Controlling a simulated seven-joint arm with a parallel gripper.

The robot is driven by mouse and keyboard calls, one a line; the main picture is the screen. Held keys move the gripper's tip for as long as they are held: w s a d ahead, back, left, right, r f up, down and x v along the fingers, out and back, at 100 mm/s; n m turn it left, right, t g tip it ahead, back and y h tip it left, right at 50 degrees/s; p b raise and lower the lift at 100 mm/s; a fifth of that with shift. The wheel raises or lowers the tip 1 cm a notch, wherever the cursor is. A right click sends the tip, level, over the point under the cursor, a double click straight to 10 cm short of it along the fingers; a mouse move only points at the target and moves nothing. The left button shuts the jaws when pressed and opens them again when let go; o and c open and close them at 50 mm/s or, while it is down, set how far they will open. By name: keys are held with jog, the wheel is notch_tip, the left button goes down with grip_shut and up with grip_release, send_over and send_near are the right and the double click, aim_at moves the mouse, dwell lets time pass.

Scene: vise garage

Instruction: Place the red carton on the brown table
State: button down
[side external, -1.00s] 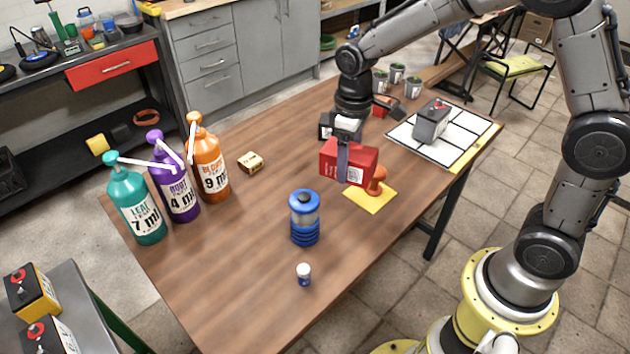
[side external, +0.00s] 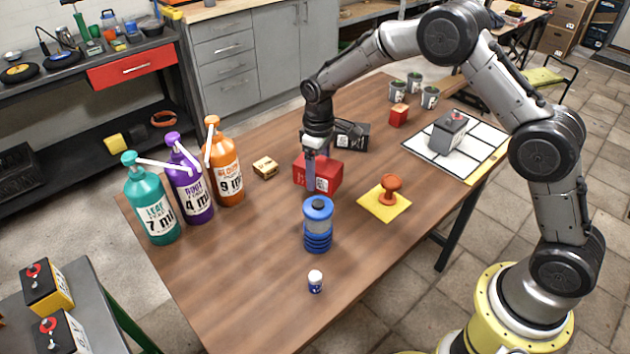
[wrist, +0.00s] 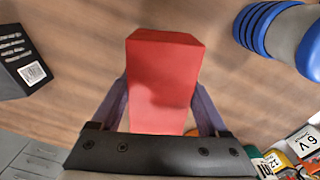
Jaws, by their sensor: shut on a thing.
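The red carton (side external: 326,175) is between the fingers of my gripper (side external: 310,172), over the middle of the brown table (side external: 240,270), behind the blue lantern-like item. In the wrist view the red carton (wrist: 163,85) fills the space between both fingers of my gripper (wrist: 163,105), which are shut on its sides. The carton is at or very near the tabletop; I cannot tell whether its underside touches.
A blue lantern-like item (side external: 318,225) stands close in front of the carton. A black box (side external: 350,135) lies behind it. A small tan box (side external: 265,167) is to the left, and an orange knob-like item on a yellow sheet (side external: 385,207) to the right. Pump bottles (side external: 186,180) stand at the left edge.

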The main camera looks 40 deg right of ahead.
jog(key=shift+w+f, duration=0.3)
jog(key=shift+w, duration=0.15)
jog(key=shift+w+f, duration=0.2)
jog(key=shift+f, duration=1.3)
jog(key=shift+f, duration=0.25)
grip_release()
jog(key=shift+s+f, duration=0.1)
jog(key=shift+s, duration=0.05)
jog(key=r, duration=1.4)
jog(key=shift+w+d, duration=0.15)
jog(key=shift+w, duration=0.05)
